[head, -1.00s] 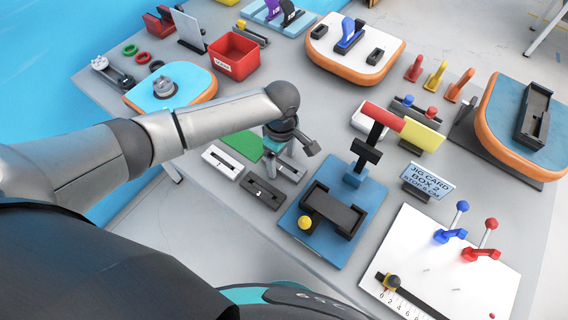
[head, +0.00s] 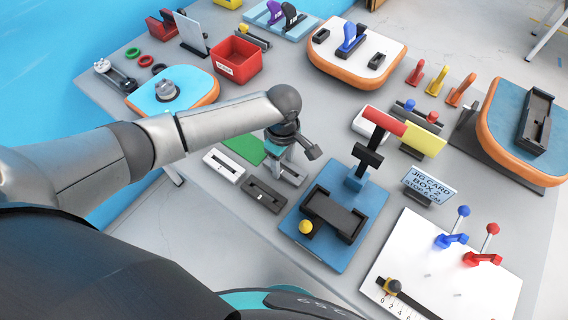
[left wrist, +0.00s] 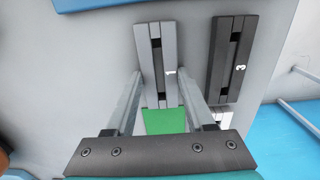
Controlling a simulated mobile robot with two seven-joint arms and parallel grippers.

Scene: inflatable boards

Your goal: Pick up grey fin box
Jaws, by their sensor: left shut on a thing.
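The grey fin box (head: 291,174) is a narrow slotted block beside the dark box in the head view, partly covered by my left gripper. In the left wrist view the grey fin box (left wrist: 157,62), marked 1, stands between the two fingers. My left gripper (left wrist: 159,90) is shut on its sides, pointing down; it also shows in the head view (head: 288,158). I cannot tell whether the box is clear of the table. My right gripper is in neither view.
A dark box (head: 264,194) marked 3 and a white box (head: 224,166) lie close by. A green patch (head: 244,148) is behind them. A blue jig (head: 302,240) with a tall post stands to the right. A red bin (head: 235,70) is further back.

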